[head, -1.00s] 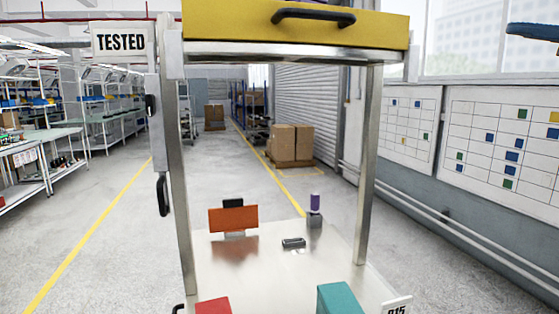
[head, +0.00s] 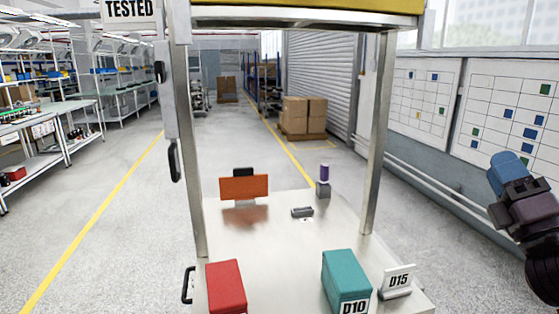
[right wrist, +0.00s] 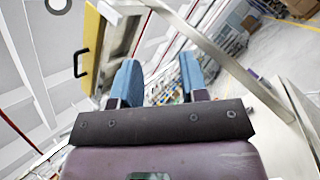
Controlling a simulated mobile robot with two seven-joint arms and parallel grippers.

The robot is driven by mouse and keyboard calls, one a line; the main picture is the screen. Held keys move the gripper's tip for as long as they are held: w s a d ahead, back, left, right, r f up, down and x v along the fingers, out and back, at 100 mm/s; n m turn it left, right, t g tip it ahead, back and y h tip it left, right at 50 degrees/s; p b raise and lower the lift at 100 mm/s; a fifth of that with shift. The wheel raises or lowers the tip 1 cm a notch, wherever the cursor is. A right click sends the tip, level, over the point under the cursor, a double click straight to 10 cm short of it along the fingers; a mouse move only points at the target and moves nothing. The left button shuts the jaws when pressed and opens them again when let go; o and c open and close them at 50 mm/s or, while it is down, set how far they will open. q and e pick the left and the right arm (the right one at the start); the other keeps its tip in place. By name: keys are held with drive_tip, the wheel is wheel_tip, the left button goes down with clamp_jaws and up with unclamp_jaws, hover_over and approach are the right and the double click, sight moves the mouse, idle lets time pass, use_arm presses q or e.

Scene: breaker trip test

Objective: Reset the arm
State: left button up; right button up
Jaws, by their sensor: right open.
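My right gripper (head: 510,165) is at the right edge of the head view, beside the test stand and clear of it. Its blue fingers are spread and empty. They also show in the right wrist view (right wrist: 158,80), with open air between them and the stand's frame behind. The metal stand (head: 280,245) carries a red block (head: 226,287), a teal block (head: 345,276) marked D10, and a white D15 sign (head: 398,281). My left gripper is not in view.
Farther back on the stand are an orange plate (head: 244,187), a small dark device (head: 302,212) and a purple-topped post (head: 324,174). Upright posts (head: 374,140) carry a yellow top (head: 400,5). A dark handle (head: 174,161) hangs at left. Floor on both sides is clear.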

drive_tip(key=s+f+m+g+h, duration=0.35)
drive_tip(key=f+m+g, duration=0.25)
drive_tip(key=f+m, duration=0.5)
drive_tip(key=s+f+m+g+h, duration=0.35)
drive_tip(key=f+m+g, duration=0.2)
drive_tip(key=f, duration=0.85)
drive_tip(key=s+a+f+m+g+y, duration=0.2)
drive_tip(key=s+a+f+m+g, duration=0.3)
drive_tip(key=s+f, duration=0.4)
drive_tip(key=s+a+f+m+g+y, duration=0.35)
drive_tip(key=s+a+f+g, duration=0.2)
drive_tip(key=s+f, duration=0.3)
drive_tip(key=w+f+t, duration=0.6)
drive_tip(key=f+t, duration=0.2)
drive_tip(key=f, duration=0.1)
drive_tip(key=shift+w+a+f, duration=0.35)
drive_tip(key=shift+a+f, duration=0.05)
drive_tip(key=shift+a, duration=0.05)
